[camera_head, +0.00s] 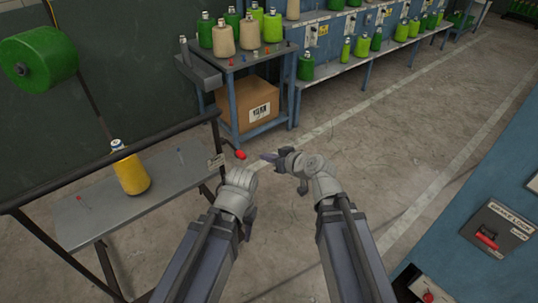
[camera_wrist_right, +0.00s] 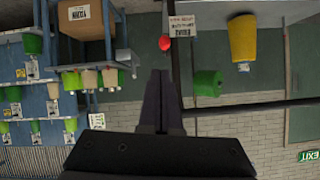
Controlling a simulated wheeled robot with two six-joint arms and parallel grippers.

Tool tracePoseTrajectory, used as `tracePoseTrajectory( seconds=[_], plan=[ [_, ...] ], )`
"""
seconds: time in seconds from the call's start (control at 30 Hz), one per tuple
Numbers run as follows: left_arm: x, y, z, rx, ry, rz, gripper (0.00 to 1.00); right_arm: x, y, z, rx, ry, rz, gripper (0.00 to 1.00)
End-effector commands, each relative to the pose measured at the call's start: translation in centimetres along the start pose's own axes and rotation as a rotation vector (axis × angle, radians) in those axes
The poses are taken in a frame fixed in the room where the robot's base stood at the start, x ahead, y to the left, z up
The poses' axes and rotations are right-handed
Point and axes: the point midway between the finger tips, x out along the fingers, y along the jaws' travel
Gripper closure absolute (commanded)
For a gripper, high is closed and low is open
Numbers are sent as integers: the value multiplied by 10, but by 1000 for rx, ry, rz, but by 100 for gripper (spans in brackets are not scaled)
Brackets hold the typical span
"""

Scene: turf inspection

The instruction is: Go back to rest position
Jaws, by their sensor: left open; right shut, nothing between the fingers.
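My right gripper (camera_head: 270,157) is in the middle of the head view, pointing left over open floor. Its fingers (camera_wrist_right: 160,100) are together in the right wrist view, with nothing between them. My left gripper (camera_head: 250,219) is lower and to the left, mostly hidden behind its own wrist. It is open, and I see nothing held in it. Both arms reach forward from the bottom edge, and the grippers are apart from each other.
A grey table (camera_head: 90,210) with a yellow yarn cone (camera_head: 131,172) and dark rails stands at left. A blue cart (camera_head: 232,66) with cones stands ahead, a cardboard box (camera_head: 248,107) on its lower shelf. A blue panel (camera_head: 480,200) is at right.

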Motion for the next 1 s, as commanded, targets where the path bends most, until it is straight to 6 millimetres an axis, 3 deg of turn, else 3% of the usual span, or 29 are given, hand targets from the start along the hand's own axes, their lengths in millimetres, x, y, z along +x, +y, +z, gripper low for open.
tracePoseTrajectory(
  seconds=[0.33, 0.43, 0.5, 0.6, 0.73, 0.9, 1.0],
  plan=[
    [-2, 0, 0, 0, 0, 0, 50, 0, -3, 2, 0, -15, -7, 100],
    [-10, -1, 1, 0, 0, 0, 50, 0, -23, 17, -1, -123, -42, 100],
    [-18, -2, 1, 0, 0, 0, 50, -4, -44, 40, 1, -269, -65, 100],
    [-30, -3, 2, 0, 0, 0, 50, -21, -66, 80, 15, -525, -47, 100],
    [-42, -4, 2, 0, 0, 0, 50, -57, -74, 120, 42, -817, 71, 100],
    [-51, -5, 3, 0, 0, 0, 50, -99, -70, 142, 74, -1043, 264, 100],
    [-52, -5, 3, 0, 0, 0, 50, -112, -68, 145, 85, -1096, 331, 100]
  ],
)
